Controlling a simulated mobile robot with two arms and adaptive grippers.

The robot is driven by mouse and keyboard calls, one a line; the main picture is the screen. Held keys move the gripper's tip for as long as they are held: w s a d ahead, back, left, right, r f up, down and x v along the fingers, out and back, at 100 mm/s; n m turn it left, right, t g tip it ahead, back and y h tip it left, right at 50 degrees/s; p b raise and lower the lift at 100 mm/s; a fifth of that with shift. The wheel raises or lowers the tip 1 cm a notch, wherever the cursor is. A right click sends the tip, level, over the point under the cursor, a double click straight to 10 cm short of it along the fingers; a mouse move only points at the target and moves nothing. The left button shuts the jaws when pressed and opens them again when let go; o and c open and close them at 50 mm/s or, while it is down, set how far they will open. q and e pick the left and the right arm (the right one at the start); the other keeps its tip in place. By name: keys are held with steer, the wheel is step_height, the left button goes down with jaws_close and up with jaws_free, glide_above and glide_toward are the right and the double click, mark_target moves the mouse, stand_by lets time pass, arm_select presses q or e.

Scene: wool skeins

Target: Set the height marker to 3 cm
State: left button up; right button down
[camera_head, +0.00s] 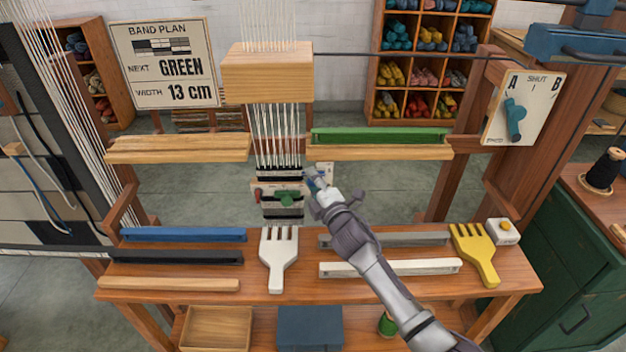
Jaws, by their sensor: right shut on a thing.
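My right gripper (314,181) reaches up from the lower right to the right side of the woven band (283,212). It is shut on a small part there, apparently the height marker; the fingers hide most of it. A small pale plate (326,169) shows just behind the fingertips; any scale on it is too small to read. A green piece (287,198) sits across the band, left of the gripper. My left gripper is not in view.
A wooden bench (300,284) holds a white comb (278,258), a yellow comb (475,254) and several coloured bars. A board (164,63) reads "GREEN" and "13 cm". A lever panel (523,105) stands at right. White warp threads hang above the band.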

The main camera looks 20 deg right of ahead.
steer(key=shift+f, duration=0.8)
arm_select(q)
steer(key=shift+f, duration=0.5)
arm_select(e)
steer(key=shift+r, duration=0.15)
steer(key=c, duration=0.9)
jaws_free()
steer(key=shift+o, duration=0.2)
steer(key=shift+s, duration=0.1)
steer(key=s+d, duration=0.1)
steer(key=s, duration=1)
steer(key=shift+s+d, duration=0.2)
steer(key=shift+s, duration=0.2)
